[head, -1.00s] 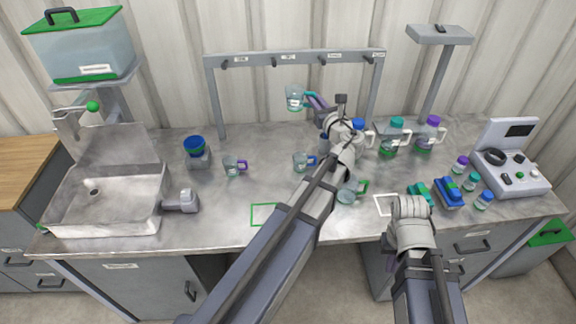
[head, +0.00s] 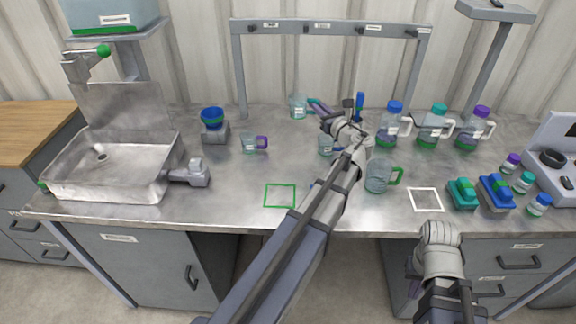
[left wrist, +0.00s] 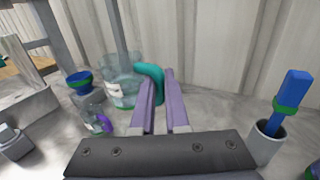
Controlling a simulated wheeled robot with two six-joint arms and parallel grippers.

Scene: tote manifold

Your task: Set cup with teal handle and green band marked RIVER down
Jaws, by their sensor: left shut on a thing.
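The clear cup (head: 298,106) is at the back of the counter, below the hook rail; its label shows but I cannot read it. In the left wrist view the cup (left wrist: 120,88) looks upright and its teal handle (left wrist: 151,72) is at the fingertips. My left gripper (head: 315,104) is shut on that handle, with its purple fingers (left wrist: 160,78) reaching in from the right of the cup. I cannot tell whether the cup's base touches the counter. Only a grey link of my right arm shows; its fingers are hidden.
A purple-handled cup (head: 251,144), a green-handled cup (head: 377,178) and a partly hidden cup (head: 325,146) stand nearby. Several jugs (head: 433,127) are at the right. A blue and green stick stands in a grey holder (left wrist: 265,146). A green outlined square (head: 280,196) is empty.

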